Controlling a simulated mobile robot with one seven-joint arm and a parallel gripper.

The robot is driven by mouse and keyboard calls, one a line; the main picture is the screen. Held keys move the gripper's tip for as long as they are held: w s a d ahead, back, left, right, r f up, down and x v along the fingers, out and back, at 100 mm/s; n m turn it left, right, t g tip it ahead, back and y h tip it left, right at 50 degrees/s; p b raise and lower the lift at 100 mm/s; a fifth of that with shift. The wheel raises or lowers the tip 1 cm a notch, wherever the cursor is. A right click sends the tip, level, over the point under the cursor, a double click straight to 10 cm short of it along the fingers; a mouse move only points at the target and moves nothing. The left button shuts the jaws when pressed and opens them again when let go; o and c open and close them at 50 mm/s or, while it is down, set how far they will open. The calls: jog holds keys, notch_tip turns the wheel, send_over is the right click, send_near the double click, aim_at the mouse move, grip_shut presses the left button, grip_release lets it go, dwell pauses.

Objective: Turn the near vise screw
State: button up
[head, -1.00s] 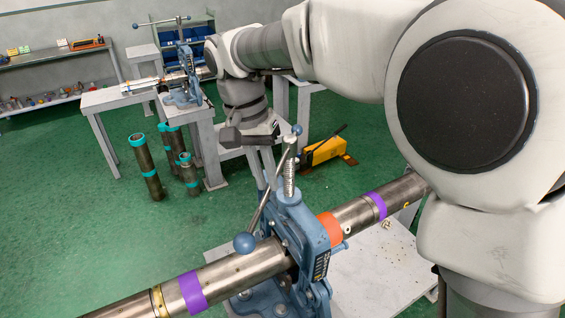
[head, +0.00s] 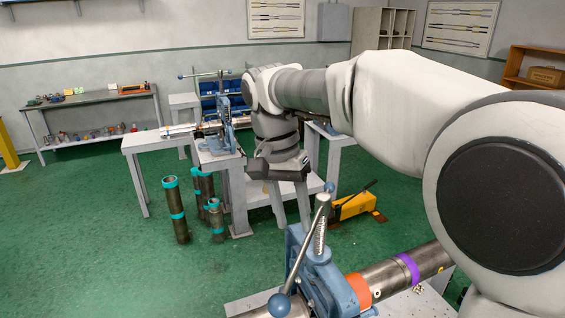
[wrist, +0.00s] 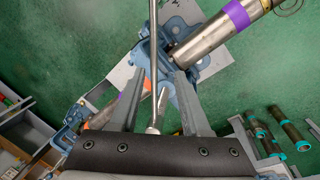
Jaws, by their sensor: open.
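The near vise (head: 333,283) is a blue pipe vise at the bottom of the head view. It is clamped around a steel pipe (head: 385,277) with purple and orange bands. Its upright threaded screw (head: 320,236) carries a slanted steel handle bar (head: 304,247) with a blue ball at each end. My gripper (wrist: 158,78) is open and empty, above and behind this vise in the head view. In the wrist view the handle bar (wrist: 153,40) runs lengthwise between the two spread fingers. I cannot tell how far below the fingertips it lies, and I see no contact.
A second blue vise (head: 221,114) stands on a grey table at the back. Several teal-banded pipes (head: 175,210) stand on the green floor at left. A yellow hand pump (head: 352,205) lies beyond the near vise. Shelves line the far wall.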

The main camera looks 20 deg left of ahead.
notch_tip(320, 180, up, 13)
jog(key=a+p, duration=0.1)
jog(key=a, duration=0.1)
jog(key=shift+a+p, duration=0.3)
jog(key=shift+p, duration=0.05)
jog(key=shift+c, duration=0.9)
jog(key=shift+w+d+f+b, duration=0.1)
jog(key=shift+d+f+b, duration=0.15)
jog(key=shift+b, duration=0.1)
jog(key=shift+c, duration=1.1)
jog(key=d+f+y+b, duration=0.1)
jog(key=d+f+b, duration=0.1)
jog(key=d+f+g+y+b, duration=0.1)
jog(key=d+f+b, duration=0.1)
jog(key=d+b, duration=0.1)
jog(key=d+f+n+g+y+b, duration=0.1)
jog(key=d+b, duration=0.1)
jog(key=d, duration=0.1)
jog(key=shift+w+d+f, duration=0.1)
jog(key=shift+d+f, duration=0.15)
jog(key=shift+f, duration=0.15)
grip_shut()
jog(key=s+d+f+t+y+b, duration=0.1)
jog(key=d+f+y+b, duration=0.3)
jog(key=d+y+b, duration=0.4)
jog(key=w+x, duration=0.1)
jog(key=x, duration=1)
jog(key=shift+s+a+t+h+b, duration=0.3)
jog(key=shift+s+a+b, duration=0.05)
jog(key=shift+a, duration=0.1)
